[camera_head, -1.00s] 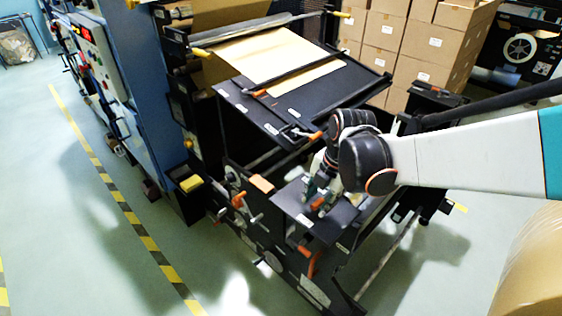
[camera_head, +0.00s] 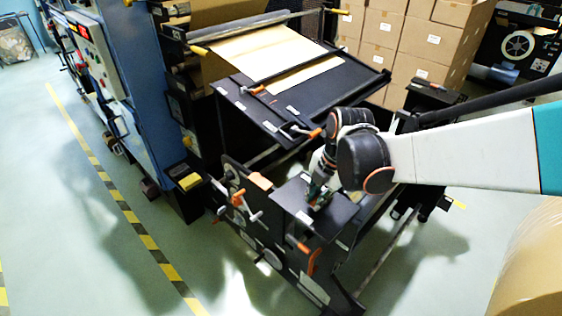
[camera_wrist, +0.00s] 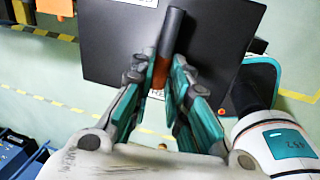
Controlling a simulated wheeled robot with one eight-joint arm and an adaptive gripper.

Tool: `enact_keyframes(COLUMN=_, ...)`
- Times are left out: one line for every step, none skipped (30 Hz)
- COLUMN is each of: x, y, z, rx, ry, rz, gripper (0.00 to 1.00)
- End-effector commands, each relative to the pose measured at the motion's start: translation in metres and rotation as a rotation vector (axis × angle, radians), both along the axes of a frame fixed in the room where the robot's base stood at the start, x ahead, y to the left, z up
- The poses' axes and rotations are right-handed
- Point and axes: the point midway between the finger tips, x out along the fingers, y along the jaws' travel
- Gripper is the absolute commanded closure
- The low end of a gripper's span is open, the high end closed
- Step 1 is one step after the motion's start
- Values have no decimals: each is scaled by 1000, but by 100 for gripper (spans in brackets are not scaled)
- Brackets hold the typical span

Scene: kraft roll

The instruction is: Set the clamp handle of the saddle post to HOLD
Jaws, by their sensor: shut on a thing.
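The clamp handle has an orange grip (camera_wrist: 160,77), seen between the fingertips in the wrist view. A dark round bar (camera_wrist: 172,28) runs up from it in that picture, over a dark flat plate (camera_wrist: 110,45). My gripper (camera_wrist: 161,68) is shut on the handle, with one teal-and-grey finger on each side. In the head view my gripper (camera_head: 316,191) is low over the dark plate (camera_head: 338,213) at the near end of the black machine frame. The handle is hidden by the fingers there. I cannot read the HOLD marking or tell the handle's setting.
Other orange handles (camera_head: 314,262) are on the frame's near side, below the plate. An orange-tipped lever (camera_head: 313,132) is on the sloped black table (camera_head: 350,85) behind. Stacked cartons (camera_head: 380,30) stand at the back. A brown roll (camera_head: 535,265) is at lower right. Floor at left is clear.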

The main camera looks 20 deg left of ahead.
Motion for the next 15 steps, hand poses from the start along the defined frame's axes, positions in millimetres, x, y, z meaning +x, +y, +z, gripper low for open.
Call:
enact_keyframes(x=0, y=2, z=1, rx=0, ry=-3, rz=-18, gripper=100)
enact_keyframes(x=0, y=3, z=1, rx=0, ry=-3, rz=-33, gripper=100)
enact_keyframes(x=0, y=3, z=1, rx=0, ry=-3, rz=-58, gripper=100)
enact_keyframes(x=0, y=4, z=1, rx=-1, ry=-3, rz=-76, gripper=100)
enact_keyframes(x=0, y=4, z=1, rx=-2, ry=-4, rz=-97, gripper=100)
enact_keyframes(x=0, y=5, z=1, rx=-2, ry=-4, rz=-127, gripper=100)
enact_keyframes(x=0, y=6, z=1, rx=-2, ry=-4, rz=-152, gripper=100)
enact_keyframes(x=0, y=6, z=1, rx=-1, ry=-3, rz=-177, gripper=100)
enact_keyframes(x=0, y=7, z=1, rx=-1, ry=-5, rz=-212, gripper=100)
enact_keyframes(x=0, y=8, z=1, rx=-2, ry=-5, rz=-239, gripper=100)
enact_keyframes(x=0, y=9, z=2, rx=-2, ry=-6, rz=-266, gripper=100)
enact_keyframes(x=0, y=10, z=2, rx=-1, ry=-6, rz=-305, gripper=100)
enact_keyframes(x=1, y=10, z=2, rx=-1, ry=-6, rz=-334, gripper=100)
enact_keyframes(x=1, y=11, z=2, rx=0, ry=-6, rz=-362, gripper=100)
enact_keyframes(x=1, y=11, z=2, rx=-1, ry=-7, rz=-400, gripper=100)
